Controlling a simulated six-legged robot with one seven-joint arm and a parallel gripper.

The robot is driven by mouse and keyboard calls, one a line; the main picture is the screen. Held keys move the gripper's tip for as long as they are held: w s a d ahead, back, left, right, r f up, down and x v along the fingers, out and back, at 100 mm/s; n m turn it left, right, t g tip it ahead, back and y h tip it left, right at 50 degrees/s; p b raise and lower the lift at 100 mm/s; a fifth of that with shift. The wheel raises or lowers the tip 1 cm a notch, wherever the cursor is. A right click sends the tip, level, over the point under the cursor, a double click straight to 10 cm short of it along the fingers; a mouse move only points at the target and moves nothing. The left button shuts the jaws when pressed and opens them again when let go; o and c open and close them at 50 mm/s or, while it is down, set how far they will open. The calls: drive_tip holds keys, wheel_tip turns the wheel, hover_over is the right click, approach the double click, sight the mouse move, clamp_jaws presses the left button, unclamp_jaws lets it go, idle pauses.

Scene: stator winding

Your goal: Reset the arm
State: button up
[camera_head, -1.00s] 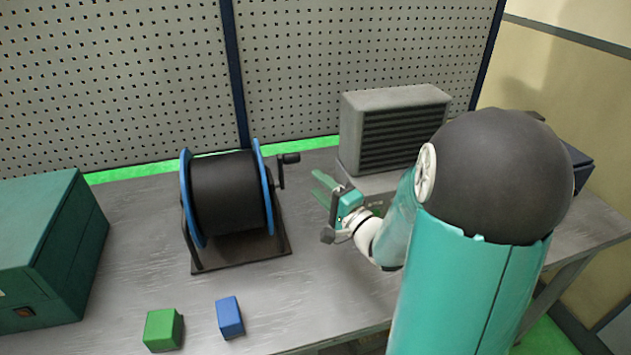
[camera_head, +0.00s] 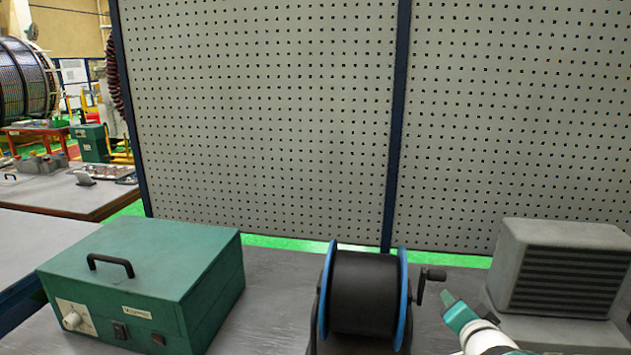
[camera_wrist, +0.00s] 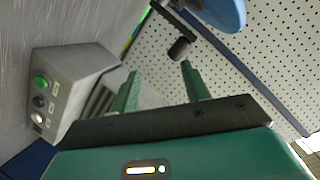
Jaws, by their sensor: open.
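My gripper (camera_wrist: 163,92) is open in the wrist view, its two green fingers apart with nothing between them. In the head view my gripper (camera_head: 452,302) shows at the lower right, between the spool's crank handle and the grey louvred box. The spool (camera_head: 362,292) has a black drum, blue side flanges and a crank at its right. In the wrist view a blue flange (camera_wrist: 222,10) and the dark crank grip (camera_wrist: 179,48) are beyond the fingers. Most of my arm is outside the head view.
A grey louvred box (camera_head: 562,268) stands at the right; the wrist view shows a grey control box (camera_wrist: 70,85) with buttons. A green box (camera_head: 150,280) with a handle stands at the left. A pegboard (camera_head: 270,120) rises behind the bench (camera_head: 270,310).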

drive_tip(key=s+a+n+g+y, duration=0.1)
drive_tip(key=s+a+n+g, duration=0.3)
drive_tip(key=s, duration=0.6)
drive_tip(key=s+a+r+n+g+y, duration=0.1)
drive_tip(key=s+a+n+g, duration=0.3)
drive_tip(key=s+a, duration=0.5)
drive_tip(key=shift+s+r+n+g, duration=0.2)
drive_tip(key=shift+s+n+g, duration=0.1)
drive_tip(key=shift+s+n, duration=0.55)
drive_tip(key=shift+w, duration=0.1)
drive_tip(key=shift+c, duration=1.2)
drive_tip(key=shift+d, duration=0.1)
